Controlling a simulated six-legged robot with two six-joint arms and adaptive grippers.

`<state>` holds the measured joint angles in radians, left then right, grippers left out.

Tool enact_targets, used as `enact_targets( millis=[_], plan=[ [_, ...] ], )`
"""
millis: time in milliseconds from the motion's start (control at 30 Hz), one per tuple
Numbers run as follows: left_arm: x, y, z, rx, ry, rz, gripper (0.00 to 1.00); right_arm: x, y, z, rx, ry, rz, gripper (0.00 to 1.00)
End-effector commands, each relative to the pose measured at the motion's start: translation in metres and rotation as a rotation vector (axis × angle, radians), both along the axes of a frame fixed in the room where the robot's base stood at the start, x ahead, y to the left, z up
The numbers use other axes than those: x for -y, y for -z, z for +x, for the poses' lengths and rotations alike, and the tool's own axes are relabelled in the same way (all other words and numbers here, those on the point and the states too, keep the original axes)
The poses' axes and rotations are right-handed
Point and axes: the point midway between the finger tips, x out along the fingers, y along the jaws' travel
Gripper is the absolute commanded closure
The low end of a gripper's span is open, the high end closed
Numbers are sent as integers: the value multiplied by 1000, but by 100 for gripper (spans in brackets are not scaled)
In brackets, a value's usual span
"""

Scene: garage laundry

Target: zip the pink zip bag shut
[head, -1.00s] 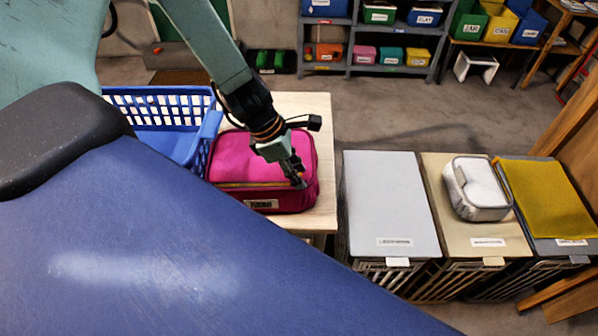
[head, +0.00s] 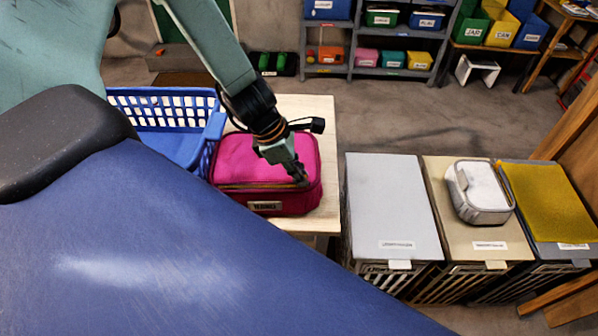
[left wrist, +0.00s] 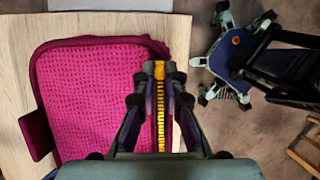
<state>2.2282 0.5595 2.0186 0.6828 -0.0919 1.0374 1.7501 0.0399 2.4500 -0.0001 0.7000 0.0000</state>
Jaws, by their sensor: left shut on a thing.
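The pink zip bag (head: 237,158) lies on a pale wooden table, with a label on its front side. It fills much of the left wrist view (left wrist: 92,95), its lid lying flat over the top. My left gripper (head: 302,180) is at the bag's front right corner in the head view. In the left wrist view the gripper (left wrist: 159,76) is shut on the orange zip pull (left wrist: 159,66). A yellow zip track (left wrist: 161,125) runs from the pull down between the fingers. How far the lid is closed is hard to tell. My right gripper is not in view.
A blue basket (head: 160,100) stands left of the bag. The wooden table (head: 326,130) has a bare strip right of it. Several lidded bins, one grey (head: 388,205), stand farther right, with a pale case (head: 478,190) on one. Shelves (head: 352,50) stand behind.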

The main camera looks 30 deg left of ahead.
Motion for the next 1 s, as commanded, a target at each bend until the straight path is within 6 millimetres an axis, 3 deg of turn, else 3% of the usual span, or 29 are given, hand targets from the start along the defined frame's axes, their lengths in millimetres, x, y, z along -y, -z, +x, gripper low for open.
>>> enact_targets(
  millis=[500,533,800,1000],
  plan=[
    [8,1,5,-2,0,0,100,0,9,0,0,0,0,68],
    [8,1,5,-2,0,0,89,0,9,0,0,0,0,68],
    [8,1,5,-1,0,0,66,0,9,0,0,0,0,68],
    [8,0,5,-1,0,-1,66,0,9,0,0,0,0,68]
  ],
)
